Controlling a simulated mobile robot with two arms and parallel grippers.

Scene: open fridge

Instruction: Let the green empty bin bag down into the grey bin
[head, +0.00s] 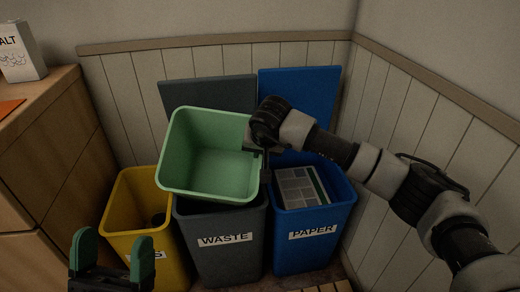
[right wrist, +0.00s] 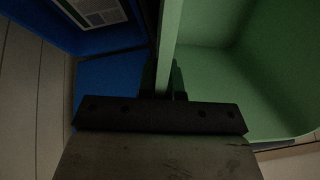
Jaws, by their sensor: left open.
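The green bin bag (head: 212,172) looks like an open, empty, stiff-sided tub. It is tilted, its open top towards the head camera, above the grey bin (head: 228,262) marked WASTE. It hides most of that bin's opening; I cannot tell whether its base is inside. My right gripper (head: 258,150) is shut on the bag's right rim. In the right wrist view the fingers (right wrist: 165,85) pinch the green wall (right wrist: 235,85). My left gripper (head: 112,248) is open and empty at the lower left, in front of the yellow bin.
A yellow bin (head: 125,212) stands left of the grey bin, holding something dark. A blue bin (head: 318,240) marked PAPER, with printed paper (head: 302,188) inside, stands right. Raised grey (head: 205,92) and blue (head: 300,85) lids are behind. A wooden cabinet (head: 50,150) is left; walls close the corner.

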